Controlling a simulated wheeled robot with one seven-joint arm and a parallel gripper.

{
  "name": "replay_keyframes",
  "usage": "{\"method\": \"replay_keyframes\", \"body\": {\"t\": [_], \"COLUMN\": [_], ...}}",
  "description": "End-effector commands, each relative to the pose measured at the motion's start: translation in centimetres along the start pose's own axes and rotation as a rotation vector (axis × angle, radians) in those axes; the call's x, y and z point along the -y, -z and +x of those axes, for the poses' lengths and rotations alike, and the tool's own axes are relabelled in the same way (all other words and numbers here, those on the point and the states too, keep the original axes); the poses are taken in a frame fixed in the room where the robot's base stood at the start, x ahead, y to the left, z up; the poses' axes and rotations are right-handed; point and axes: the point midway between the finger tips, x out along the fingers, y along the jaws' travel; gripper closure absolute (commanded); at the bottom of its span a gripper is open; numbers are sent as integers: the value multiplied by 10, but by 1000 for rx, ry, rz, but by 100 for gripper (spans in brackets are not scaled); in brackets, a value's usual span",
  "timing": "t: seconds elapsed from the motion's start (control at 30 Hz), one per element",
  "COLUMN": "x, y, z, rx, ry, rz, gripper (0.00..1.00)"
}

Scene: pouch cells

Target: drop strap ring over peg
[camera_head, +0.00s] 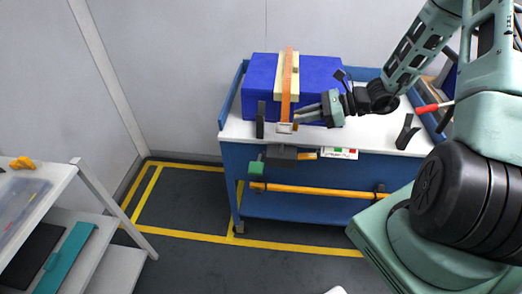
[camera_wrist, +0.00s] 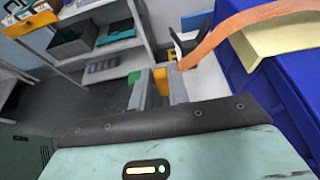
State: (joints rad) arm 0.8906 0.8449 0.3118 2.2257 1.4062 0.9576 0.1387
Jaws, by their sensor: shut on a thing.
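An orange strap (camera_head: 287,82) runs over a cream edge guard (camera_head: 279,80) on a blue box (camera_head: 327,80). It hangs down the front of the box to a small pale ring (camera_head: 285,128) near the front edge of the cart. My gripper (camera_head: 297,117) reaches in from the right and is shut at the strap's lower end by the ring. In the wrist view the strap (camera_wrist: 235,28) comes down to the fingers (camera_wrist: 160,88); the ring is not clear there. A dark upright post (camera_head: 260,119) stands left of the ring. I cannot make out the peg for certain.
The box stands on a blue cart with a white top (camera_head: 236,128). A dark fitting (camera_head: 283,154) with green and orange ends sits at the cart's front, below the ring. Another black post (camera_head: 407,133) stands at right. A white shelf (camera_head: 50,180) is at left, with open floor between.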

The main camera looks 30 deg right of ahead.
Motion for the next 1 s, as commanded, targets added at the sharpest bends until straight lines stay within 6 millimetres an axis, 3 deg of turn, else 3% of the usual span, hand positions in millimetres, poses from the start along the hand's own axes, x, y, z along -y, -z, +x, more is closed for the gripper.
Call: {"method": "replay_keyframes", "body": {"t": [0.3,0.7,1.0], "x": [0,0,0], "y": [44,85,90], "z": [18,35,37], "rx": [-1,-1,-1], "ry": [-1,-1,0], "rz": [5,3,1], "gripper": [100,100,100]}}
